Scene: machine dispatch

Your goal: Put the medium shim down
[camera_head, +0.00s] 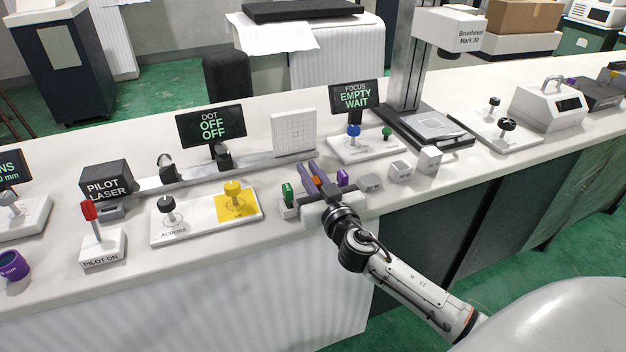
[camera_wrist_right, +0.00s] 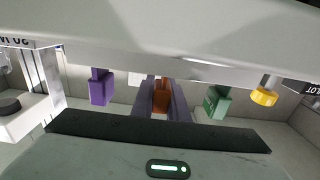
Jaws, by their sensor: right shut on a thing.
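My right gripper (camera_head: 312,174) reaches over the front of the white bench, its purple-grey fingers shut on an orange piece (camera_head: 316,182), which I take to be the medium shim. In the right wrist view the orange shim (camera_wrist_right: 161,98) sits between the two fingers of the gripper (camera_wrist_right: 162,92). Whether its underside touches anything is hidden. A green piece (camera_head: 288,192) stands on the left of the gripper and a purple piece (camera_head: 342,178) on the right. The wrist view shows the purple piece (camera_wrist_right: 101,89) and the green piece (camera_wrist_right: 216,103) on swapped sides. My left gripper is out of view.
Small grey blocks (camera_head: 371,182) stand right of the purple piece. A white grid panel (camera_head: 293,132) and a control plate with a blue knob (camera_head: 353,131) are behind. A yellow-marked knob plate (camera_head: 238,205) lies left. Its screen (camera_head: 211,125) reads DOT OFF OFF.

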